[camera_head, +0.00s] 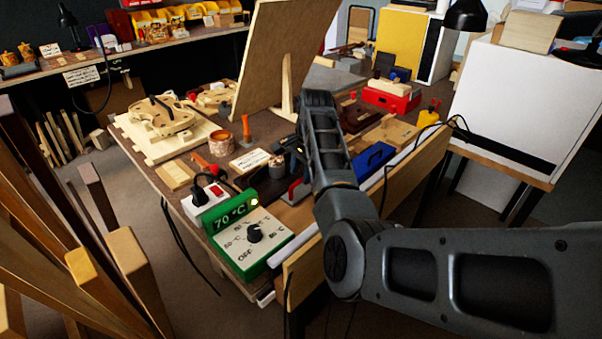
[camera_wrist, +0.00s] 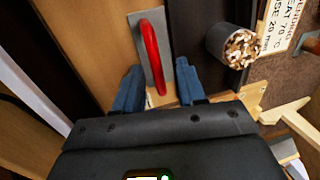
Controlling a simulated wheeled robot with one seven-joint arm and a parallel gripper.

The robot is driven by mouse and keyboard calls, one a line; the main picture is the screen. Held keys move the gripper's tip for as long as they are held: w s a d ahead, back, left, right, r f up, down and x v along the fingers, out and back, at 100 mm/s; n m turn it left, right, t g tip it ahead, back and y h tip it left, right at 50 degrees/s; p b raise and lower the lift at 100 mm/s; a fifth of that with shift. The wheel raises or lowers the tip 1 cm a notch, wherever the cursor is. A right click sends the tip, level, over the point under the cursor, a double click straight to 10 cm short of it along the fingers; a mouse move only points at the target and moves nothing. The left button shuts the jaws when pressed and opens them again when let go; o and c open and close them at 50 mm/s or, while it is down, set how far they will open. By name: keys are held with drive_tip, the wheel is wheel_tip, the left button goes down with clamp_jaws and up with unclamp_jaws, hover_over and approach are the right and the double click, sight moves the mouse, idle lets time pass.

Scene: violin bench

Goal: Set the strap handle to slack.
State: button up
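The strap handle appears to be a red curved lever (camera_wrist: 149,52) on a grey metal plate (camera_wrist: 136,42) in the wrist view. In the head view a small red part on grey (camera_head: 297,190) beside my arm looks like the same lever. My gripper (camera_wrist: 158,86) is open, with its two blue fingers apart. The lower end of the lever lies between the fingertips in the picture; I cannot tell whether they touch it. No strap or slack marking is readable. In the head view my forearm hides most of the gripper's surroundings.
A cup of wood bits (camera_wrist: 238,46) and a printed card (camera_wrist: 285,22) lie right of the lever. A green heater box (camera_head: 250,236) reading 70 °C stands at the bench's near corner. A blue box (camera_head: 375,158) sits right of my arm. A tall board (camera_head: 270,60) rises behind.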

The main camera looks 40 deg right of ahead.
wheel_tip(320, 180, up, 7)
drive_tip(key=s, duration=0.1)
drive_tip(key=shift+s+f, duration=0.15)
drive_tip(key=shift+s+f, duration=0.1)
idle(0.5)
